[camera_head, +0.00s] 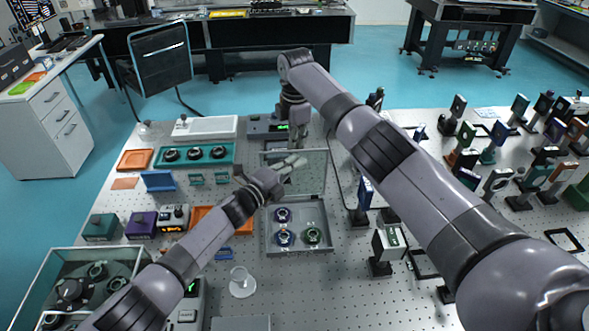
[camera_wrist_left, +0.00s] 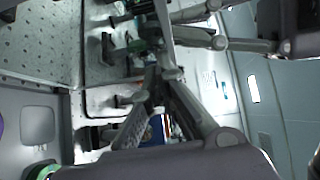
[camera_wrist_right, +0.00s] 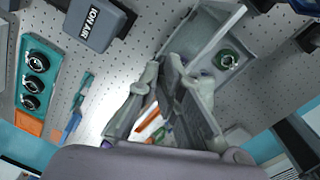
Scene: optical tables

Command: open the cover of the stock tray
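My right gripper (camera_head: 297,140) is just behind the cover, partly hidden. In the right wrist view its fingertips (camera_wrist_right: 163,64) nearly meet, with the tray (camera_wrist_right: 205,45) beyond.
A teal holder (camera_head: 193,155) with several dark round parts and orange trays (camera_head: 135,160) lie left. Small boxes (camera_head: 142,224) stand front left, near a glass container (camera_head: 50,262). A clear glass piece (camera_head: 242,280) stands in front. Several mounted optics crowd the right of the perforated table.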

